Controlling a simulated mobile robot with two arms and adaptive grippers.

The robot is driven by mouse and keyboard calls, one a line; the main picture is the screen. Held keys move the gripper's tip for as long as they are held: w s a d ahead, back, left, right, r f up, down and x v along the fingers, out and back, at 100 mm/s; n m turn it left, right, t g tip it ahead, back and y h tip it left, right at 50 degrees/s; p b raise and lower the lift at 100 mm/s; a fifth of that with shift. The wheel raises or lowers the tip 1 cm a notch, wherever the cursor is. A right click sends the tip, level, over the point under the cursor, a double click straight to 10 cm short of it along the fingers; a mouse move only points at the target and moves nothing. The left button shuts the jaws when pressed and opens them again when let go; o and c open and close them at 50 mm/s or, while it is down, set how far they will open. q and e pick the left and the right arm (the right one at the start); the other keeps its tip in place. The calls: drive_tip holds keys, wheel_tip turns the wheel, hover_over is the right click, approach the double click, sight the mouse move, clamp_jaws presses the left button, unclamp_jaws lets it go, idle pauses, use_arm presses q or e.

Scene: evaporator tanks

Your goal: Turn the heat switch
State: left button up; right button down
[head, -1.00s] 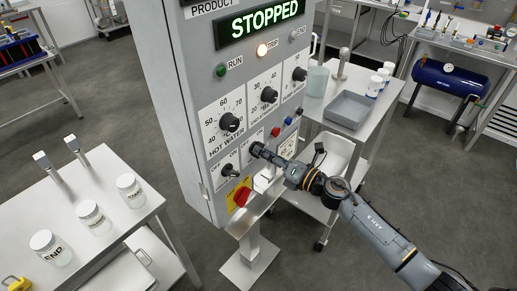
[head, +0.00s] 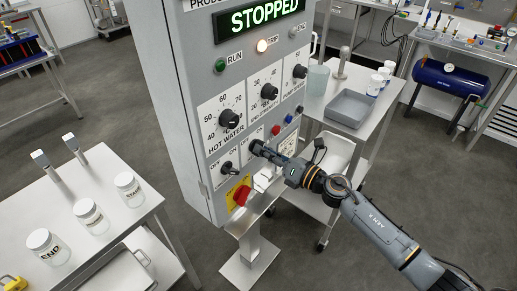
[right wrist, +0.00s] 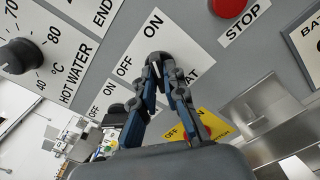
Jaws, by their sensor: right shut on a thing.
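The heat switch (right wrist: 160,58) is a dark round knob on a white plate with OFF and ON marks, on the front of the grey control cabinet (head: 163,82). My right gripper (right wrist: 158,68) has its two blue-grey fingers closed around this knob. In the head view the right gripper (head: 258,149) meets the panel at the lower right switch and hides most of it. The word under the knob is partly covered; only its last letters show in the wrist view. My left gripper is not in view.
A second black switch (head: 227,167) sits left of the gripper. A red-and-yellow switch (head: 238,195) is below, a red button (head: 276,130) above. Temperature dials (head: 230,118) are higher up. The display (head: 262,17) reads STOPPED. A jar table (head: 120,225) is at left.

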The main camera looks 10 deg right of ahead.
drive_tip(key=shift+n+b, duration=0.65)
drive_tip(key=shift+n, duration=0.35)
drive_tip(key=shift+n+b, duration=0.6)
drive_tip(key=shift+n, duration=0.4)
drive_tip(key=shift+f, duration=0.1)
